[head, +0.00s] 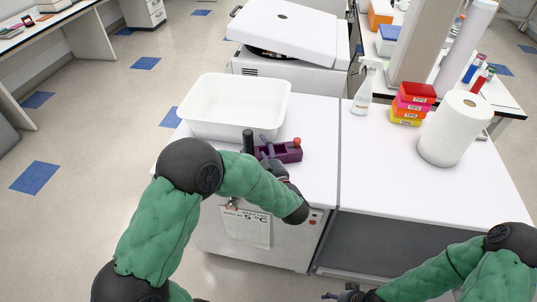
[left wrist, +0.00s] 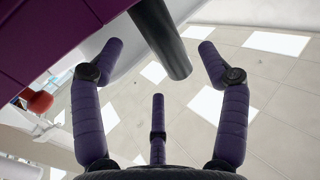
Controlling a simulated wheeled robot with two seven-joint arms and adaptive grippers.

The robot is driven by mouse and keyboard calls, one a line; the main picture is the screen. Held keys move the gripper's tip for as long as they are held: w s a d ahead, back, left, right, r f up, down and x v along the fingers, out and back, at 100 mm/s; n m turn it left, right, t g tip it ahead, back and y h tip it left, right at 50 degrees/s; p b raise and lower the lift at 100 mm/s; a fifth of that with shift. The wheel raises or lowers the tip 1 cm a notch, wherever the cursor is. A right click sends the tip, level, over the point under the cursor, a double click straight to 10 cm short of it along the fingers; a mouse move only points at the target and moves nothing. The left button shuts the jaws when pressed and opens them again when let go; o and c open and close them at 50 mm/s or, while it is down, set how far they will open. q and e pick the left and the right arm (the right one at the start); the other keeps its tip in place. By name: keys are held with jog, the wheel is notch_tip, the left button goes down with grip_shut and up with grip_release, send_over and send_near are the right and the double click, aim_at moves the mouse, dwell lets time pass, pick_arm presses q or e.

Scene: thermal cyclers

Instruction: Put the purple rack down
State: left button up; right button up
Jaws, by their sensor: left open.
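The purple rack (head: 285,152) appears to sit on the white counter top, just in front of the white tub. A red round cap (head: 297,142) stands at its right end. A dark upright cylinder (head: 248,141) stands at its left end; whether it is joined to the rack is unclear. My left gripper (head: 264,148) is at the rack's left side, partly hidden by my arm. In the left wrist view its fingers (left wrist: 205,55) are spread, with the dark cylinder (left wrist: 165,42) between them, apparently untouched. The rack's purple side (left wrist: 45,35) fills the upper left. My right gripper (head: 340,294) is low at the bottom edge.
The white tub (head: 235,108) stands behind the rack, with a white machine (head: 285,35) beyond. On the right counter are a spray bottle (head: 364,92), stacked tip boxes (head: 412,103) and a paper roll (head: 455,128). The right counter's front half is clear.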

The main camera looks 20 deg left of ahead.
aim_at(252, 143)
pick_arm(q)
jog(key=b+x, duration=0.2)
jog(key=x, duration=0.2)
jog(key=shift+w+a, duration=0.1)
jog(key=shift+a, duration=0.2)
jog(key=shift+w+a+r, duration=0.2)
jog(key=shift+w+a, duration=0.15)
grip_shut()
